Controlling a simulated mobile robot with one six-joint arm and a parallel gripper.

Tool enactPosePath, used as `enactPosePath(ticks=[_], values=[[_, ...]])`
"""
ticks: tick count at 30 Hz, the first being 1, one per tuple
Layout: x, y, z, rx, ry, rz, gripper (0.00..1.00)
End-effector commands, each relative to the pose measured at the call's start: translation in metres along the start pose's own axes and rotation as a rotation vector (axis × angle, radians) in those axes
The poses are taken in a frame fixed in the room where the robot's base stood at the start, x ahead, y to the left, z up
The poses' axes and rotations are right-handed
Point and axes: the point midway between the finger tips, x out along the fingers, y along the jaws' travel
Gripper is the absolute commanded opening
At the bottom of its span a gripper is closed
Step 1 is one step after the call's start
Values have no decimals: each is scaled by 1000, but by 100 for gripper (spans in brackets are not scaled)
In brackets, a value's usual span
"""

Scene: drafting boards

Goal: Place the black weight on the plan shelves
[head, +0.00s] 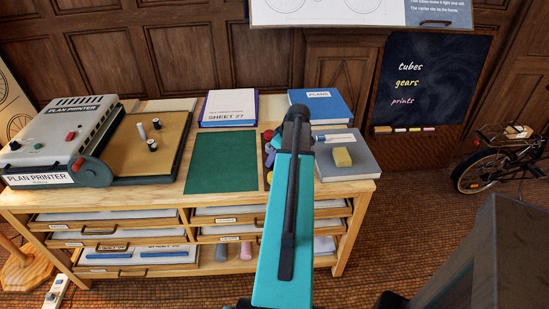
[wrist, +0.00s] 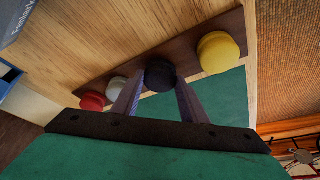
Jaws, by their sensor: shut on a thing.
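In the wrist view the black weight (wrist: 160,75) is a round dark knob between the two fingers of my gripper (wrist: 160,88), which is shut on it. It stands in line with a red weight (wrist: 93,101), a white weight (wrist: 117,87) and a yellow weight (wrist: 218,52) along a dark brown strip (wrist: 187,58). Whether the black weight still touches the strip I cannot tell. In the head view my arm hides the gripper and the black weight. The plan shelves (head: 185,216) are the wooden unit's open, labelled levels below its top, holding papers and rolls.
On the unit's top are a plan printer (head: 62,140), a tan board (head: 150,145) with small pieces, a green mat (head: 222,161), a SHEET 27 stack (head: 229,108), a blue PLANS book (head: 321,105) and a grey box (head: 350,166) with a yellow block (head: 342,157). A bicycle (head: 503,165) stands at right.

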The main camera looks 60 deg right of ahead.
Motion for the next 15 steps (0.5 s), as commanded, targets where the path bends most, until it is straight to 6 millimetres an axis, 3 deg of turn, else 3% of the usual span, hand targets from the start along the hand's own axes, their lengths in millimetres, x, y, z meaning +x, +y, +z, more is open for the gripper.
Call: enactPosePath(ticks=[6,7,10,15], values=[[2,0,1,0,1,1,0],[2,0,1,0,1,1,44],[2,0,1,0,1,1,61],[2,0,1,0,1,1,61]])
